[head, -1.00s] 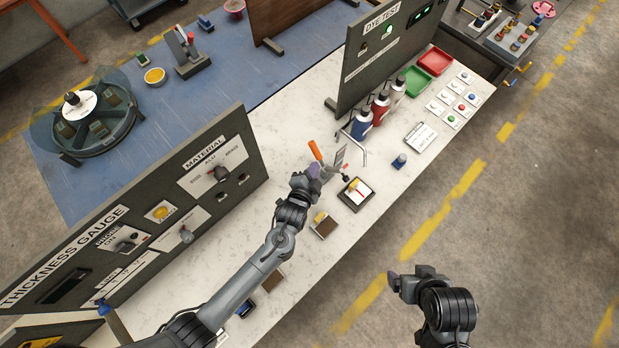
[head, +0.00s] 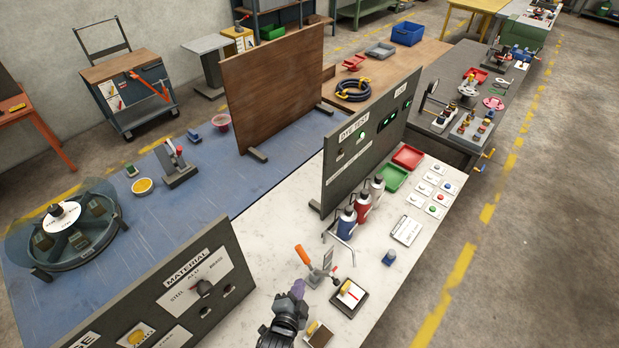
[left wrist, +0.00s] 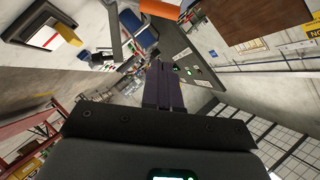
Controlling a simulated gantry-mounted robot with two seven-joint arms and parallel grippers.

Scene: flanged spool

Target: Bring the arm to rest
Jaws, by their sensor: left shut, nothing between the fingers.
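My left gripper (head: 297,290) is at the bottom of the head view, above the white bench top (head: 400,255). In the left wrist view its dark fingers (left wrist: 163,85) are together with nothing between them. It is just left of and below a small stand with an orange handle (head: 302,255) and apart from it in the wrist view. My right gripper is outside both current views. No flanged spool is clearly held by the left gripper.
A dark square pad with a yellow block (head: 348,298) lies right of the left gripper. The MATERIAL panel (head: 190,285) stands to its left and the DYE TEST panel (head: 370,145) beyond. Several bottles (head: 363,205) stand by it. A clipboard (head: 405,230) lies near the bench edge.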

